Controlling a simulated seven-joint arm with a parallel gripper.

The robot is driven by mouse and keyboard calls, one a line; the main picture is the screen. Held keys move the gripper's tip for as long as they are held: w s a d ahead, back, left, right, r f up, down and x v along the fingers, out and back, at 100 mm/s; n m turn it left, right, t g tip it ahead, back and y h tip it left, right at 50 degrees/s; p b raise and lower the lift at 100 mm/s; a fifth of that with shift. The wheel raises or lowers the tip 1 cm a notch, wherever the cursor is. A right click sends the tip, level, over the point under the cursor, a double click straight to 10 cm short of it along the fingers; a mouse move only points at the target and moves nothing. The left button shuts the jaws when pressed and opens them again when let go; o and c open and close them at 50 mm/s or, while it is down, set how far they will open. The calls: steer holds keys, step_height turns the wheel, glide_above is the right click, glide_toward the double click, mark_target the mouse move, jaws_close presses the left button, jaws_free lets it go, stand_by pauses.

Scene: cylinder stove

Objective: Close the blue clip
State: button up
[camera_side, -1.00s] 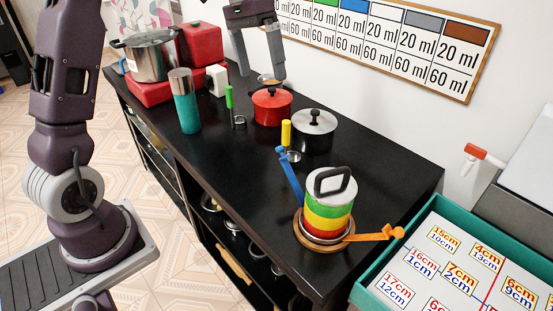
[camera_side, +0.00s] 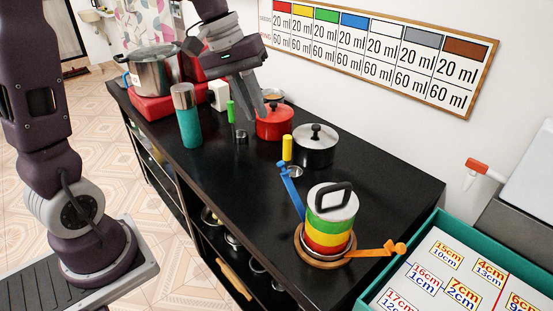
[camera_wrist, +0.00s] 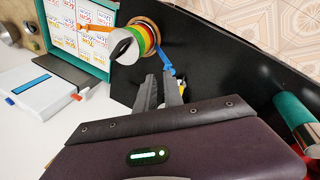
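The blue clip (camera_side: 291,192) is a long arm sticking out from the round wooden base (camera_side: 312,257), swung outward and up to the left in the side view. It also shows in the wrist view (camera_wrist: 164,58), just beyond my fingertips. A stacked cylinder (camera_side: 330,222) of red, yellow, green and white bands with a black handle stands on the base. An orange clip (camera_side: 370,252) sticks out on the opposite side. My gripper (camera_side: 254,108) is open and empty above the pots; its two fingers (camera_wrist: 160,82) are apart in the wrist view and do not touch the clip.
A black-lidded pot (camera_side: 315,150), a yellow cylinder (camera_side: 287,148), a red pot (camera_side: 273,124), a green cylinder (camera_side: 231,111) and a teal flask (camera_side: 188,118) stand behind. A teal-edged tray (camera_side: 440,232) is at right. The black counter left of the blue clip is clear.

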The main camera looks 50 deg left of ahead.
steer(key=w+a+f+n, duration=0.1)
steer(key=w+a+f, duration=0.2)
steer(key=w+a+f+n+h, duration=0.1)
steer(key=w+a+f+n, duration=0.1)
steer(key=w+a+f, duration=0.1)
steer(key=w+a+f+n, duration=0.1)
steer(key=w+a+f, duration=0.2)
steer(key=f, duration=0.2)
steer(key=shift+w+a+n+h, duration=0.2)
steer(key=shift+a+n+h, duration=0.1)
steer(key=shift+h, duration=0.1)
jaws_close()
steer(key=d+f, duration=0.6)
steer(key=f, duration=0.1)
steer(key=shift+s+d, duration=0.2)
steer(key=shift+d, duration=0.05)
steer(key=d+r+y, duration=0.5)
steer(key=d+y, duration=0.1)
steer(key=d, duration=0.6)
steer(key=shift+d+y, duration=0.25)
steer(key=shift+y, duration=0.05)
